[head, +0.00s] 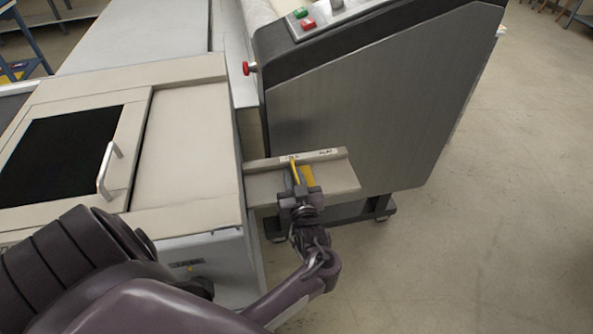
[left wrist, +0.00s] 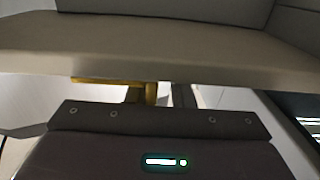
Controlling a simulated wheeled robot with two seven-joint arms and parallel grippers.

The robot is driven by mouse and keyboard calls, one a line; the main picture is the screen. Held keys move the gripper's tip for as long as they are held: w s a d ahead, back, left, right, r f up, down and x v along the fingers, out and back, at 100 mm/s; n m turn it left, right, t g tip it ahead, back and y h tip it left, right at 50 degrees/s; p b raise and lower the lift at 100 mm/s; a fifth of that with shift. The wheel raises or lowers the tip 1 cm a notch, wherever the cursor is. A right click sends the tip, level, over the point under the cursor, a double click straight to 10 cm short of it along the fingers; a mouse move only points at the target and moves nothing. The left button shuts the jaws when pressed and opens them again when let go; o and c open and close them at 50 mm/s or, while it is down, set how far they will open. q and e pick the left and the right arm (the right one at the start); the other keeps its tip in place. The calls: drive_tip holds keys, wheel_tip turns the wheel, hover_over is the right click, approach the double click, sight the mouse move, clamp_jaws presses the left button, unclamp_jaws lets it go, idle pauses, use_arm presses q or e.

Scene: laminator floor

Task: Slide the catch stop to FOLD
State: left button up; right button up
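The yellow catch stop (head: 307,175) sits on a beige ledge (head: 335,178) at the side of the machine. A label strip (head: 320,155) runs along the ledge's back rail. Its right end seems to read FLAT; its left wording is too small to read surely. The yellow part is nearer the left wording. My left gripper (head: 297,188) is at the catch stop, in front of it and partly hiding it. In the left wrist view yellow parts (left wrist: 150,93) show under the ledge's edge (left wrist: 210,62), just past my gripper's body. Whether the fingers hold it is hidden. My right gripper is out of view.
A grey machine panel (head: 370,110) with red and green buttons rises behind the ledge. A red knob (head: 249,68) sticks out at its left. A beige cover with a handled dark window (head: 60,150) lies left. Open floor (head: 500,220) is on the right.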

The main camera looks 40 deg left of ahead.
use_arm(q)
drive_tip(key=shift+o, duration=0.7)
drive_tip(key=shift+s, duration=0.1)
drive_tip(key=shift+d, duration=0.3)
drive_tip(key=b+v, duration=0.2)
drive_tip(key=v, duration=0.5)
drive_tip(key=shift+s, duration=0.2)
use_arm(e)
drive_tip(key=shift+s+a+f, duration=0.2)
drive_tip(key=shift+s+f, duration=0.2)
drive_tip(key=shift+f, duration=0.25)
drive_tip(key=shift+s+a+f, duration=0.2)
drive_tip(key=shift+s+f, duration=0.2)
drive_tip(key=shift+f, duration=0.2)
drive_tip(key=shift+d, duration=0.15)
